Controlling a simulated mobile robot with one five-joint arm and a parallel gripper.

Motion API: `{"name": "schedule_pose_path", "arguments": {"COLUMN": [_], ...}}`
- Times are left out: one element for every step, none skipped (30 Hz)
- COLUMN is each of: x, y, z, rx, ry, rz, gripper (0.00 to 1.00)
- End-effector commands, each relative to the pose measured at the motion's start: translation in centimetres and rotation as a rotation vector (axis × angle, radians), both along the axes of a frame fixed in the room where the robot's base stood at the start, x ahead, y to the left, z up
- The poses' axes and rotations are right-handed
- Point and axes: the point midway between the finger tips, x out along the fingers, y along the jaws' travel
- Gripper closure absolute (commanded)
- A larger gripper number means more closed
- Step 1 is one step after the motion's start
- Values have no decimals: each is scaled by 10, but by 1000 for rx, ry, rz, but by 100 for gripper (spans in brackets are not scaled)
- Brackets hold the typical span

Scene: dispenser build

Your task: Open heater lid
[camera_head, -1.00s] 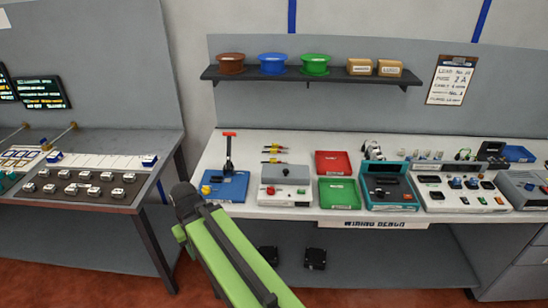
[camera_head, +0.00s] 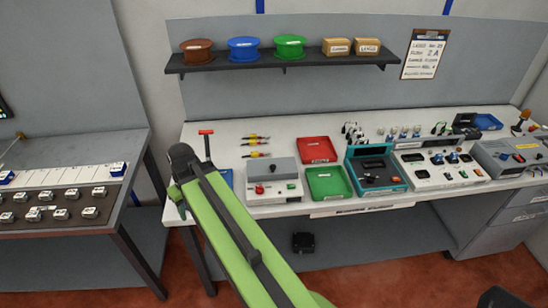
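A light box with a grey lid and a dark knob on top (camera_head: 284,168) stands near the front of the wiring bench, left of the trays. It has a red and a green button on its front and looks like the heater; its label is too small to read. The grey lid looks down and shut. My green and black arm reaches up from the bottom of the picture, and its dark upper end is left of this box, in front of the bench's left end. I cannot make out gripper fingers, and nothing of mine touches the box.
Red (camera_head: 318,150) and green (camera_head: 329,183) trays lie right of the box, then a teal device (camera_head: 378,183) and more instruments. A red-handled lever tool (camera_head: 207,143) stands to the left, partly behind my arm. A spool shelf (camera_head: 285,66) hangs above. Another table (camera_head: 62,234) is at left.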

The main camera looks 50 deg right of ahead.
Motion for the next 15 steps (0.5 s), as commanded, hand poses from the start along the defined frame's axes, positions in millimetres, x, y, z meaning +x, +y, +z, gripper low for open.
{"name": "schedule_pose_path", "arguments": {"x": [1, -1, -5, -9, -15, -25, -33, -41, -54, -63, -71, -82, -89, -96, -102], "y": [-49, -75, -110, -136, -162, -196, -220, -242, -269, -288, -304, -322, -333, -343, -353], "z": [37, 48, 62, 72, 82, 95, 104, 112, 122, 129, 134, 141, 144, 147, 150], "rx": [16, 24, 33, 35, 35, 33, 28, 23, 13, 5, -5, -15, -23, -30, -38], "ry": [-29, -51, -82, -106, -130, -163, -185, -207, -234, -251, -268, -286, -297, -307, -317], "rz": [-11, -7, 1, 4, 7, 13, 17, 19, 24, 27, 31, 34, 37, 38, 41], "gripper": [53, 53, 53, 53, 53, 53, 53, 53, 53, 53, 53, 53, 53, 53, 53]}}
